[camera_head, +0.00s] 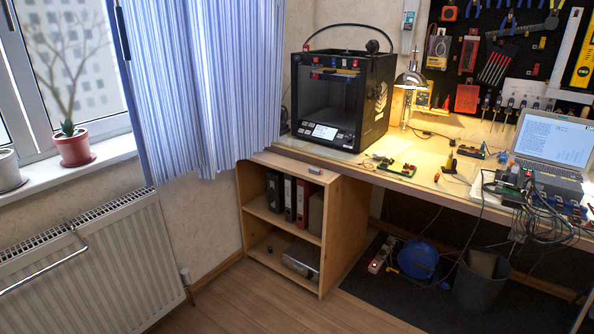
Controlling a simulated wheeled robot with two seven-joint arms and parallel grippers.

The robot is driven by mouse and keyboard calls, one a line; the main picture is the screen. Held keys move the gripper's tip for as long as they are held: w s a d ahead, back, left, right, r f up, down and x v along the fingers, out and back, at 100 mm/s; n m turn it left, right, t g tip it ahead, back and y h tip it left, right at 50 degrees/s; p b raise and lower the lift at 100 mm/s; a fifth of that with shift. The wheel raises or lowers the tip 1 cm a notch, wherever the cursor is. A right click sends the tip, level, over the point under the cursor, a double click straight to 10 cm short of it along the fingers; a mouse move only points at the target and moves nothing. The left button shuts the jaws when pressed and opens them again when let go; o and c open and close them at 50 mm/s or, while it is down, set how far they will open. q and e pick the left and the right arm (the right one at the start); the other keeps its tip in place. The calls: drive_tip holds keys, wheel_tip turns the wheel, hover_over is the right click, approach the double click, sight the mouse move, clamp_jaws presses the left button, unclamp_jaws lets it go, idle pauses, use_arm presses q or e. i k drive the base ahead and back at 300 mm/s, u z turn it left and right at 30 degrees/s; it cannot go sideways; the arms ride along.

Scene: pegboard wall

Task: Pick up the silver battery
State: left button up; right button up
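A small silver-grey object with a reddish end (315,171) lies on top of the low wooden shelf unit (285,168), near its right back corner. It looks like it may be the silver battery, but it is too small to tell. Neither of my grippers shows in the head view.
The top of the shelf unit is otherwise mostly clear. A black 3D printer (345,95) stands on the workbench (408,186), with a lit lamp (410,78) and laptop (553,140) farther right. A radiator (85,265) is at left; wooden floor (250,300) lies open in front.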

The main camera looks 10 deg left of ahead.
sight(312, 169)
drive_tip(key=u, duration=0.45)
drive_tip(key=i, duration=1.45)
drive_tip(key=z, duration=0.15)
